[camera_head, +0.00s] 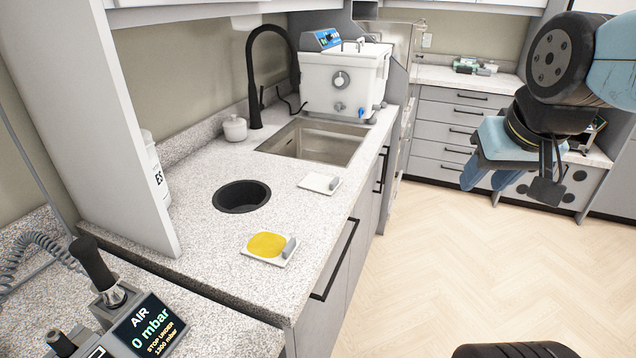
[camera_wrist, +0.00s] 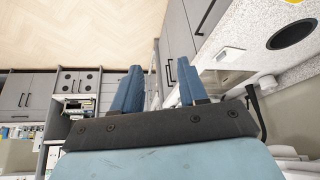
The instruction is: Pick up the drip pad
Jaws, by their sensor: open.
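A flat yellow round pad, which looks like the drip pad (camera_head: 266,245), lies on a small white tray (camera_head: 251,254) near the counter's front edge. The tray has a grey block at its right end. A sliver of yellow also shows at the top edge of the wrist view (camera_wrist: 292,2). My gripper (camera_head: 487,180) is open and empty, with blue fingers. It hangs over the floor, well to the right of the pad and apart from the counter. Its fingers also show in the wrist view (camera_wrist: 160,72).
A second white tray (camera_head: 320,183), with a grey block and no yellow pad, lies by the sink (camera_head: 325,142). A round black opening (camera_head: 241,197) is left of the trays. A tall black faucet (camera_head: 252,75) and white box unit (camera_head: 345,80) stand behind. Floor is clear.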

